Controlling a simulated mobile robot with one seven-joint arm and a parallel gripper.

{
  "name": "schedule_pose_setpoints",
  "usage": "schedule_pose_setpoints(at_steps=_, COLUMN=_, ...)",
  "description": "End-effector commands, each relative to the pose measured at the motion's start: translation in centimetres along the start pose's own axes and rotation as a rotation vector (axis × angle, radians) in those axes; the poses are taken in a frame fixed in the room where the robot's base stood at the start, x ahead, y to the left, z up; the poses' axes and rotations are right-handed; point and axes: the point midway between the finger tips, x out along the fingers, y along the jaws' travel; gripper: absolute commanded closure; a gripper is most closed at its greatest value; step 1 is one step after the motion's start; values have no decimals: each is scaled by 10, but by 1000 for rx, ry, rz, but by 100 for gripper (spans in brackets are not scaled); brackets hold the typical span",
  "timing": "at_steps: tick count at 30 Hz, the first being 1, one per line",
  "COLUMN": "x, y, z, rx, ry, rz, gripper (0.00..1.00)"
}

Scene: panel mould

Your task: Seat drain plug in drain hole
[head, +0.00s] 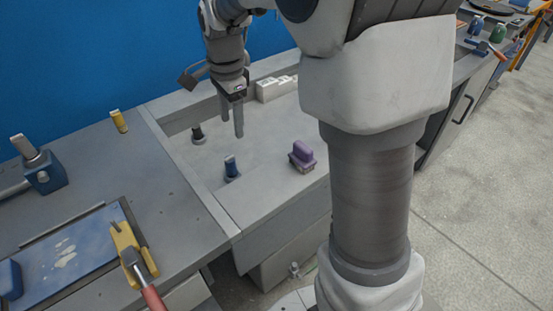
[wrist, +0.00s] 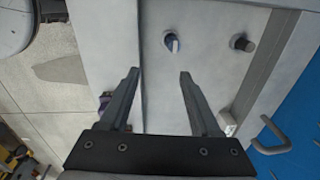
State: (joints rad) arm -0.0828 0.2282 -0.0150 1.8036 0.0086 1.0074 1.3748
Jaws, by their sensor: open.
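My gripper (head: 231,127) hangs above the grey basin, open with nothing between its fingers. In the wrist view my gripper (wrist: 160,72) has its two fingers well apart. A small blue-topped plug (head: 231,168) with a dark base stands upright in the basin, below my gripper; it also shows beyond the fingertips in the wrist view (wrist: 171,42). I cannot tell which is the drain plug.
A purple block (head: 301,155) sits at the basin's right front; part shows behind the left finger in the wrist view (wrist: 104,102). A white block (head: 275,88) lies at the back. The left bench (head: 150,200) holds a yellow piece (head: 118,121) and tools. The basin floor between is clear.

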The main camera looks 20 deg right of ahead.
Motion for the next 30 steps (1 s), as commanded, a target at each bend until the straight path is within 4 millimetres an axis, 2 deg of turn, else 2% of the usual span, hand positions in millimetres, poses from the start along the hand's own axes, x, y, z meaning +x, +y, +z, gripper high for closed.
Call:
schedule_pose_setpoints(at_steps=1, x=-16, y=12, z=0, rx=-67, ry=6, rz=-27, gripper=36)
schedule_pose_setpoints(at_steps=6, x=-51, y=53, z=3, rx=-311, ry=36, rz=-94, gripper=36)
schedule_pose_setpoints(at_steps=13, x=-82, y=112, z=10, rx=-643, ry=108, rz=-172, gripper=36)
schedule_pose_setpoints(at_steps=18, x=-92, y=155, z=15, rx=-884, ry=183, rz=-215, gripper=36)
schedule_pose_setpoints(at_steps=24, x=-92, y=199, z=22, rx=-1135, ry=277, rz=-242, gripper=36)
schedule_pose_setpoints(at_steps=30, x=-88, y=220, z=26, rx=-1272, ry=332, rz=-247, gripper=36)
